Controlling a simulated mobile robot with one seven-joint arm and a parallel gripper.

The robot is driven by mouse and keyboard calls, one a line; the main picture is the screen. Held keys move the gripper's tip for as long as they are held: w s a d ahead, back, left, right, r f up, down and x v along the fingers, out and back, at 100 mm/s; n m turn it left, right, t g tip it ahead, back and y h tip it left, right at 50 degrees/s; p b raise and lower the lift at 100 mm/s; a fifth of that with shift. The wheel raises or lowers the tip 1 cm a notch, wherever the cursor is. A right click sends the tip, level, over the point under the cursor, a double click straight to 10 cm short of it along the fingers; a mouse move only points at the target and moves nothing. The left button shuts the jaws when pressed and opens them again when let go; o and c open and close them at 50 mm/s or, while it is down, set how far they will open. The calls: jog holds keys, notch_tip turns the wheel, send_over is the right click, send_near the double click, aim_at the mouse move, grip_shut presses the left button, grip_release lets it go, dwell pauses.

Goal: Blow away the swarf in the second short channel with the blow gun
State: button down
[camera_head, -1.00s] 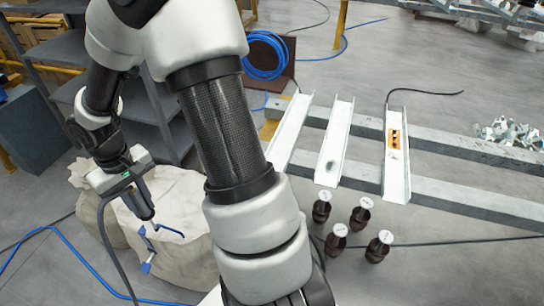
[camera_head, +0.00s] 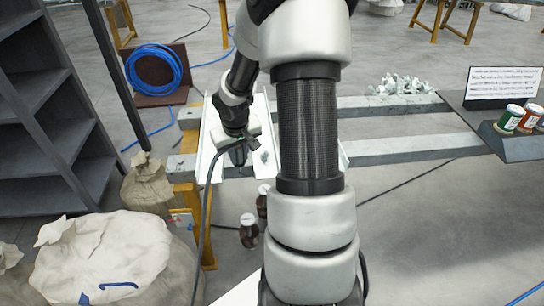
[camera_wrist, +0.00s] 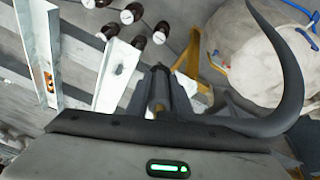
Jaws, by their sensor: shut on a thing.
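Three short white channels lie across grey rails. In the head view the left channel (camera_head: 209,143) and the middle channel (camera_head: 268,178) show, the middle one with a dark patch of swarf (camera_head: 265,157); my arm hides most of the third. In the wrist view, the middle channel (camera_wrist: 104,92) carries the swarf (camera_wrist: 120,69), and the channel (camera_wrist: 38,50) with an orange label lies left of it. My gripper (camera_head: 240,150) is shut on the dark blow gun (camera_wrist: 160,90), above the left and middle channels. The nozzle tip is hard to make out in the head view.
Dark bottles with white lids (camera_head: 248,232) stand on the floor before the channels. A large pale sack (camera_head: 100,255) with blue handles is at lower left, beside shelves (camera_head: 45,130). A dark hose (camera_head: 205,220) hangs from the gun. A spool stand (camera_head: 515,145) is at right.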

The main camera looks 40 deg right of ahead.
jog(key=s+d+f+t+h+b, duration=0.1)
jog(key=d+f+b, duration=0.15)
jog(key=d, duration=0.75)
jog(key=b+x, duration=0.4)
jog(key=x, duration=0.4)
jog(key=shift+d+m, duration=0.15)
jog(key=shift+m, duration=0.15)
jog(key=shift+f+b, duration=0.55)
jog(key=shift+f, duration=0.05)
jog(key=shift+w+d+r, duration=0.1)
jog(key=shift+w, duration=0.15)
jog(key=shift+w+d+p, duration=0.4)
jog(key=shift+w+p, duration=0.15)
jog(key=shift+p, duration=0.1)
jog(key=shift+w+d, duration=0.1)
jog(key=shift+w, duration=0.05)
dwell(0.3)
